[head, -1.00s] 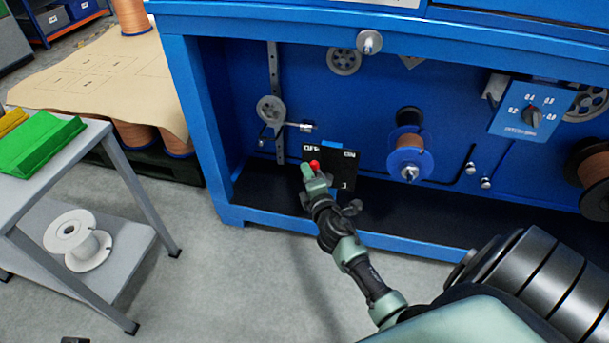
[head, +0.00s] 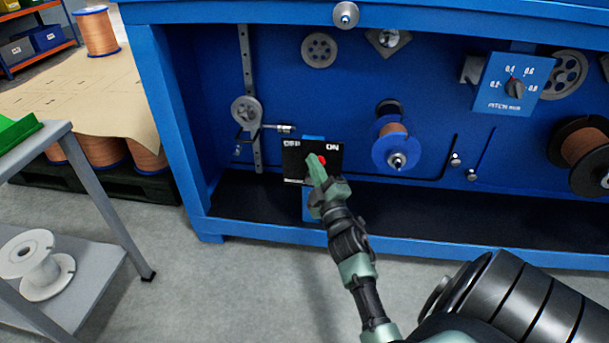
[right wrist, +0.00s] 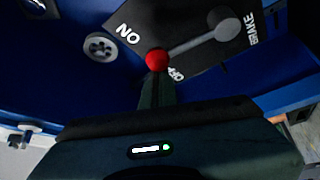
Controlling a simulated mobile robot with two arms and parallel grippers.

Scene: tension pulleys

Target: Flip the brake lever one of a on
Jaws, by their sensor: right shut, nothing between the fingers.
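The brake lever has a red ball knob (right wrist: 157,59) on a grey rod, with a round grey pivot (right wrist: 225,24), on a black panel (right wrist: 190,22) marked ON, OFF and BRAKE. My left gripper is out of view.
The panel is in the blue machine's recess (head: 250,205). A pulley arm (head: 247,112) is at its upper left, and a blue-flanged spool (head: 396,150) and bent rods (head: 455,160) are to its right. A grey trolley (head: 60,180) stands at the left.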

